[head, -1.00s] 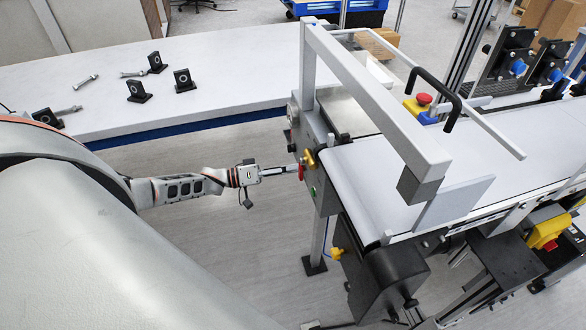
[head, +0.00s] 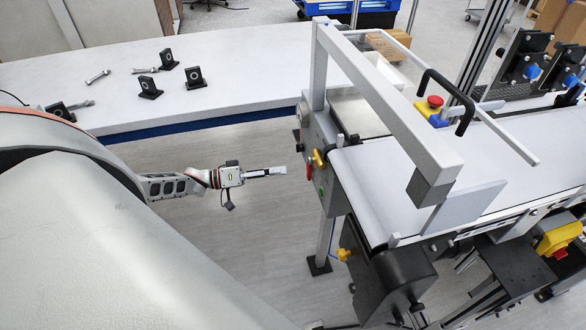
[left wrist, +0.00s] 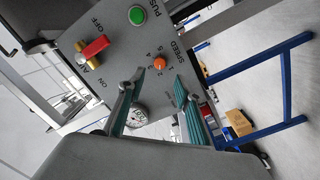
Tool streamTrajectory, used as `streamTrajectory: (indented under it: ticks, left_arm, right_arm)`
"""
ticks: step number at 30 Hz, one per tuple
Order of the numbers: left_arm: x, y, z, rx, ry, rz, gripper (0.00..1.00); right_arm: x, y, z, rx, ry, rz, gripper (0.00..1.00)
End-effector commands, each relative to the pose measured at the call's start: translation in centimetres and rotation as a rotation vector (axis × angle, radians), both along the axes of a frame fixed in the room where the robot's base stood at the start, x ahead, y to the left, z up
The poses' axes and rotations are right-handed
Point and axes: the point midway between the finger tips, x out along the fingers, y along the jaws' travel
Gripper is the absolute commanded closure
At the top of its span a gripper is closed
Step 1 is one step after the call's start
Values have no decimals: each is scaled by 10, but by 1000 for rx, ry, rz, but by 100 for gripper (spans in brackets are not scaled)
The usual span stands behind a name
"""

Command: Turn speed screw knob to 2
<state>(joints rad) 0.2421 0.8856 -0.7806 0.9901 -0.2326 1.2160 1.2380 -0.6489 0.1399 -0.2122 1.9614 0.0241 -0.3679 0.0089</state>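The grey control panel (left wrist: 118,70) on the conveyor's end fills the upper middle of the left wrist view; it also shows in the head view (head: 313,140). The small orange speed knob (left wrist: 160,62) sits beside the word SPEED and printed numbers. I cannot tell which number it points to. My left gripper (left wrist: 158,80) has its two fingers spread, with nothing between them; the knob appears just beyond their tips. In the head view, my left gripper (head: 284,171) is level and apart from the panel, to its left. My right gripper is not in view.
A red switch (left wrist: 93,48) on a yellow base and a green push button (left wrist: 137,15) share the panel. A round gauge-like part (left wrist: 137,117) shows between the fingers. A white table (head: 220,75) with black brackets stands behind. Open floor lies below my left gripper.

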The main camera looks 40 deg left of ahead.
Motion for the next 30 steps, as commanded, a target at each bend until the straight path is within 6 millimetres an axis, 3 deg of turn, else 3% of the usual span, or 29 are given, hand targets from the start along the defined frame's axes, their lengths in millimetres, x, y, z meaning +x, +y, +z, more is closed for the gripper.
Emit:
streamTrajectory:
  ticks: [3,10,30]
  left_arm:
    - [-16,15,-1,2,2,0,66]
    - [-30,29,0,0,0,0,66]
    - [-32,24,-3,4,-3,0,66]
  right_arm:
    - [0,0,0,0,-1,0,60]
    - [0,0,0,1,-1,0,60]
    - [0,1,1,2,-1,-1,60]
